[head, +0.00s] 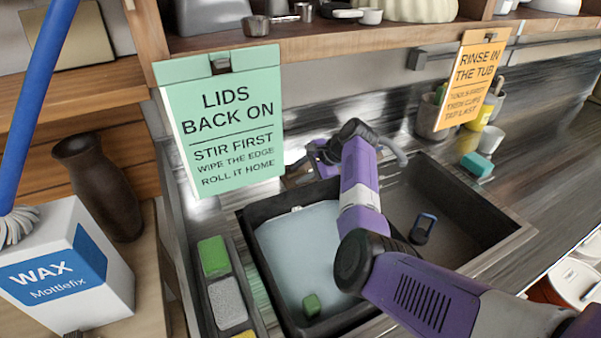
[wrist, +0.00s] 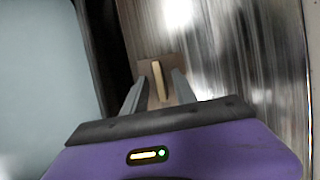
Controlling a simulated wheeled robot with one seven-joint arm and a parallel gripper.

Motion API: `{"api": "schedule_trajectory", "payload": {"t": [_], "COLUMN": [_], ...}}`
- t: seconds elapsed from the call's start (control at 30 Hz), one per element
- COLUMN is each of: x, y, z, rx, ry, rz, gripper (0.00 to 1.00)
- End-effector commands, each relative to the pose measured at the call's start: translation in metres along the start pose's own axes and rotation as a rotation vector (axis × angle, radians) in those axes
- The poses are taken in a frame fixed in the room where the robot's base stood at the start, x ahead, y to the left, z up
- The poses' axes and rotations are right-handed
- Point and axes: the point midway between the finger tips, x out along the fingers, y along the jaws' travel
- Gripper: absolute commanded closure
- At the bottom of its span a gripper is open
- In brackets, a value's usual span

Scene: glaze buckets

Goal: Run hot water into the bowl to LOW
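A grey curved spout (head: 393,150) shows behind my arm at the back of the sink. My gripper (head: 322,158) is over the back edge, partly hidden by my wrist. In the wrist view my gripper (wrist: 159,82) has its fingers apart. A narrow tan upright piece (wrist: 157,78) on a brown square plate shows between them, with gaps at both sides. I cannot tell whether it is a tap handle. No running water is visible.
The right sink basin (head: 455,205) holds a dark blue-rimmed object (head: 423,228). A green sign (head: 225,125) and an orange sign (head: 474,75) hang from the shelf. A tray of sponges (head: 225,290) lies left of the bowl.

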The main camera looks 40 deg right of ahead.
Motion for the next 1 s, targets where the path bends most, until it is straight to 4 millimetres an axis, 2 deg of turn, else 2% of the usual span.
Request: {"api": "schedule_trajectory", "payload": {"t": [0.07, 0.23, 0.67, 1.0], "x": [-0.0001, -0.0001, -0.0003, -0.0001], "y": [0.0001, 0.0002, 0.0001, -0.0013], "z": [-0.0001, -0.0001, -0.0006, -0.0008], "rx": [0.000, 0.000, -0.029, -0.225], "ry": [0.000, 0.000, 0.000, 0.000], "rz": [0.000, 0.000, 0.013, 0.095], "gripper": [0.66, 1.00, 1.00, 1.00]}}
